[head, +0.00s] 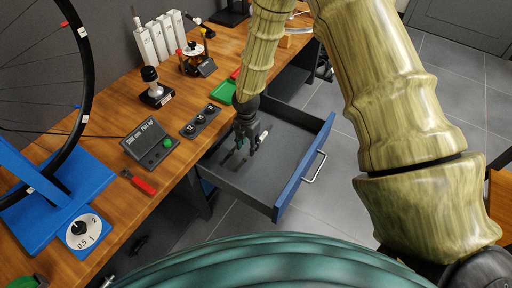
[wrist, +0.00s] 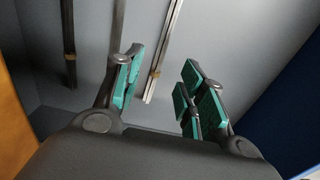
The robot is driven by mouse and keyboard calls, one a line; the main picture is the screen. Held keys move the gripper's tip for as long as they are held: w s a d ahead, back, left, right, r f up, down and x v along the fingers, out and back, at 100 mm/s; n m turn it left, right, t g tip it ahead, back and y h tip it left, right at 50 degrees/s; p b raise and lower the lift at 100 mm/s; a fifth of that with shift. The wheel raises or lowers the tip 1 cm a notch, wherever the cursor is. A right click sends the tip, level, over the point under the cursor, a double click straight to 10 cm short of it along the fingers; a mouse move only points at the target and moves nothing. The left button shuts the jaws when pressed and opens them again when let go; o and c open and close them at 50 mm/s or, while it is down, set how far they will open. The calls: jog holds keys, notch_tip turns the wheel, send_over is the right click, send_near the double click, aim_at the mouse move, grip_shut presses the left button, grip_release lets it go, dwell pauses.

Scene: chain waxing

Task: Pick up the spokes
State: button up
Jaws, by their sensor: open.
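My gripper (head: 248,140) reaches down into the open drawer (head: 237,182). In the wrist view its teal-padded fingers (wrist: 162,88) are apart, with nothing held between them. Thin bundles of spokes lie on the grey drawer floor. A bright silver bundle (wrist: 167,45) with a tan band runs between the fingertips' line of sight, nearest the left finger. A darker bundle (wrist: 118,22) is partly hidden behind the left finger. Another dark bundle (wrist: 68,40) with a band lies further left. In the head view my gripper hides most of the spokes.
The drawer has a blue front (head: 306,165) with a metal handle (head: 314,168). The wooden bench (head: 105,215) beside it holds a wheel on a blue stand (head: 75,205), a display box (head: 150,145), a red-handled tool (head: 143,186) and a green tray (head: 223,92).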

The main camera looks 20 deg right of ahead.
aim_at(248, 154)
jog(key=shift+a+f+b, duration=0.1)
jog(key=shift+f+b, duration=0.55)
jog(key=shift+f, duration=1.9)
grip_shut()
